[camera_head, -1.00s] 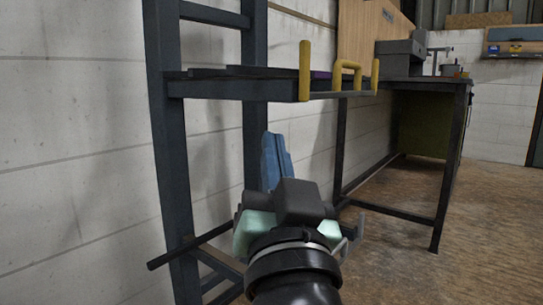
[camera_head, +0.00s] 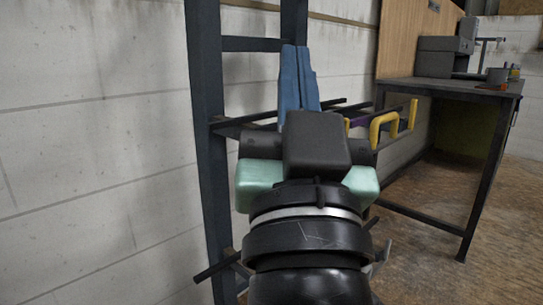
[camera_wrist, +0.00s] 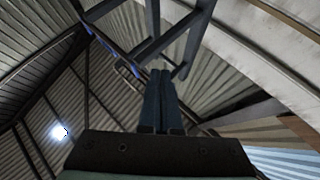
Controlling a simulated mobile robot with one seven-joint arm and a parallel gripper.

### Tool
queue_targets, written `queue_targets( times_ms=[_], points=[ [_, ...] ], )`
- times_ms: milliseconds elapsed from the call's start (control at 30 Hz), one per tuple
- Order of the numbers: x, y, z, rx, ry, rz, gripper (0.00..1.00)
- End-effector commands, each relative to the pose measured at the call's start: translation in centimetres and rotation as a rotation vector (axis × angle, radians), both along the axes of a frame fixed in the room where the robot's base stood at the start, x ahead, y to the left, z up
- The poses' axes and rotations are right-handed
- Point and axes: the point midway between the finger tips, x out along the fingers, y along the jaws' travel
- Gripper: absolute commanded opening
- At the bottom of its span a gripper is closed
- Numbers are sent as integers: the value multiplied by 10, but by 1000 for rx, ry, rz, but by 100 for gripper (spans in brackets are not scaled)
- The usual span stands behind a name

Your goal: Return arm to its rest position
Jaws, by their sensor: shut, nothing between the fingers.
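My gripper (camera_head: 298,70) points upward in the head view, in front of the dark metal rack (camera_head: 208,150). Its two blue fingers are together and hold nothing. The wrist view shows the same shut fingers (camera_wrist: 160,98), side by side, pointing up towards the corrugated roof. The rack's shelf with the yellow handles (camera_head: 385,128) lies behind and to the right of my gripper and is partly hidden by it. I cannot tell whether the gripper touches the rack; the fingers appear in front of it.
A dark workbench (camera_head: 462,88) with a grey machine (camera_head: 440,57) on it stands at the right. A white block wall (camera_head: 90,140) is on the left. Open brown floor (camera_head: 430,275) lies at the lower right. Bars stick out low on the rack.

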Motion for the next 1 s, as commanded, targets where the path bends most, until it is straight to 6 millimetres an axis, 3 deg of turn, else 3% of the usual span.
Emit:
queue_targets(
  times_ms=[33, 400, 1000],
  points=[
    [-7, 4, 40, -13, -21, -5, 0],
    [-55, 22, 189, -87, -170, -59, 0],
    [-56, 22, 379, -91, -173, -62, 0]
  ],
)
